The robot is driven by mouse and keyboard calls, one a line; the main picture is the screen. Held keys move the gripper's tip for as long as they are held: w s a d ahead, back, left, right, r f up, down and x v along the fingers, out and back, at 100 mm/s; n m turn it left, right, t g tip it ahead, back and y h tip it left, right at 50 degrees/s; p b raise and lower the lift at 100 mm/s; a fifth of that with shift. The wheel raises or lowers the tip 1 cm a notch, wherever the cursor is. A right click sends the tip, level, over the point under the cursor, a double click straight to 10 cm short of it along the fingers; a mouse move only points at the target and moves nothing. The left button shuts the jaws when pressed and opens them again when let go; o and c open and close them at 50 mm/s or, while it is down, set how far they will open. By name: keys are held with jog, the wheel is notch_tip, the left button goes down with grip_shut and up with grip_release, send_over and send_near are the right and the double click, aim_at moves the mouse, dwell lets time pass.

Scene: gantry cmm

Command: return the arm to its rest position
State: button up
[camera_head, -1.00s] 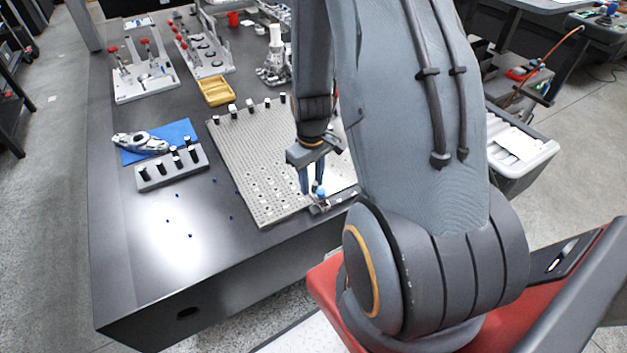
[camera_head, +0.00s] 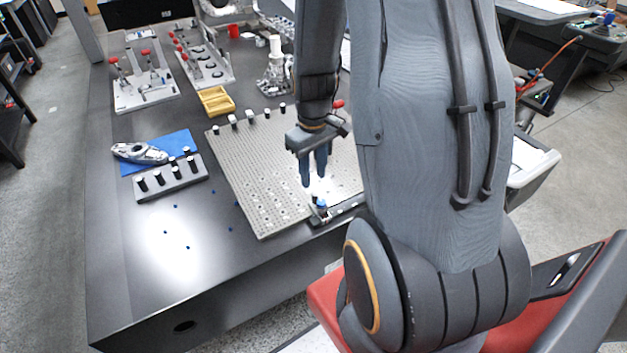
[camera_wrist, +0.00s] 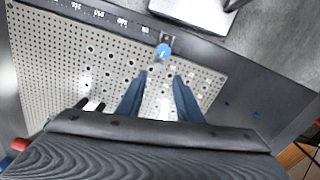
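My gripper (camera_head: 314,180) points down above the front right part of the perforated plate (camera_head: 262,200). In the wrist view my gripper (camera_wrist: 157,85) shows two blue-grey fingers set apart with nothing between them, so it is open and empty. A small blue-topped piece (camera_head: 321,204) stands at the plate's front edge, just below the fingertips and apart from them. In the wrist view the blue-topped piece (camera_wrist: 163,50) sits beside the scale bar, beyond the fingers. My arm hides the right part of the plate.
The dark table (camera_head: 130,255) has a grey block with black pegs (camera_head: 170,178), a metal part on a blue mat (camera_head: 186,139), a yellow tray (camera_head: 216,101) and fixtures with red knobs (camera_head: 143,85). Several small blue dots lie on the table's open front left.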

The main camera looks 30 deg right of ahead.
jog(key=shift+a+r, duration=0.1)
jog(key=shift+r, duration=0.2)
dwell(0.4)
jog(key=s+a+r+m+t, duration=0.1)
jog(key=s+a+r, duration=0.5)
jog(key=a+r, duration=0.4)
jog(key=a, duration=0.3)
jog(key=shift+a+r+m, duration=0.15)
jog(key=shift+a+m, duration=0.1)
jog(key=shift+m, duration=0.05)
